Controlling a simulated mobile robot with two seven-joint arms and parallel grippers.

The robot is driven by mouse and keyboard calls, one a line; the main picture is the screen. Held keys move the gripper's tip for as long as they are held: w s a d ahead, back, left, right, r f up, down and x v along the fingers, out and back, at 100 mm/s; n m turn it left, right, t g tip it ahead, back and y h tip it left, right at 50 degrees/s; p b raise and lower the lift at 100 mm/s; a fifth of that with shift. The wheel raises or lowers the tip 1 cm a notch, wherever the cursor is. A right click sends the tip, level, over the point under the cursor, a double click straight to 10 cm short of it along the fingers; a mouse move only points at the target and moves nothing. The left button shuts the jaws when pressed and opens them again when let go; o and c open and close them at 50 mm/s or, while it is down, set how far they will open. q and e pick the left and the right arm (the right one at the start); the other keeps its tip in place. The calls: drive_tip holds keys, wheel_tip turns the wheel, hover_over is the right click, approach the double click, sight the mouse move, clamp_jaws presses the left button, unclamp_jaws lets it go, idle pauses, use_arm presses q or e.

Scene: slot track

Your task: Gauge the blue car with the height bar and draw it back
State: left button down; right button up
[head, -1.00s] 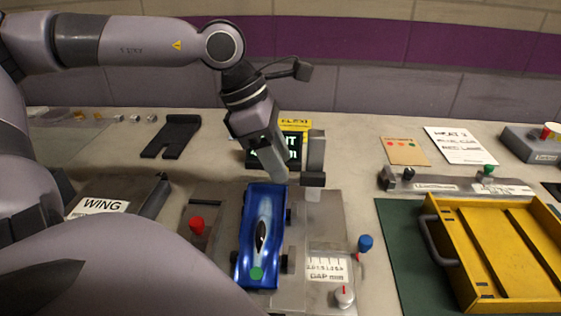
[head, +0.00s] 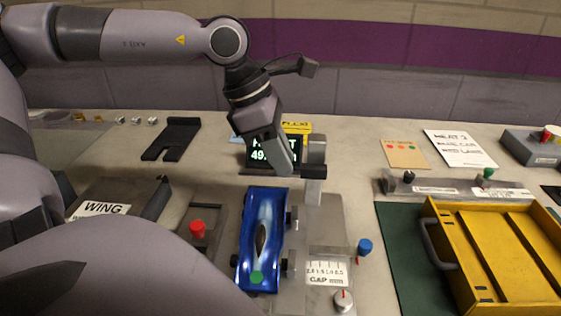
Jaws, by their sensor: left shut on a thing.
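The blue car (head: 262,225) sits on the grey gauge plate (head: 318,228), with a green dot near its front end. A grey post (head: 316,150) stands behind the car's right side. The height bar (head: 314,171) shows as a dark piece on this post, above the level of the car. My left gripper (head: 285,168) is shut on the bar's left part, over the far end of the car, and its fingers hide that part. The gripper looks clear of the car. My right gripper is not in view.
A dark screen (head: 262,152) stands behind the gripper, partly hidden. A red knob (head: 198,229) is left of the car; a gap scale (head: 328,272) and blue knob (head: 365,244) are right. A yellow tray (head: 470,250) lies far right, a wing box (head: 104,208) left.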

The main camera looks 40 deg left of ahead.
sight(264, 171)
use_arm(q)
drive_tip(key=shift+w+r, duration=0.15)
drive_tip(key=shift+r, duration=1.25)
drive_tip(key=c, duration=1.2)
unclamp_jaws()
drive_tip(key=shift+o, duration=1.1)
drive_tip(key=v, duration=0.7)
drive_tip(key=shift+p, duration=0.35)
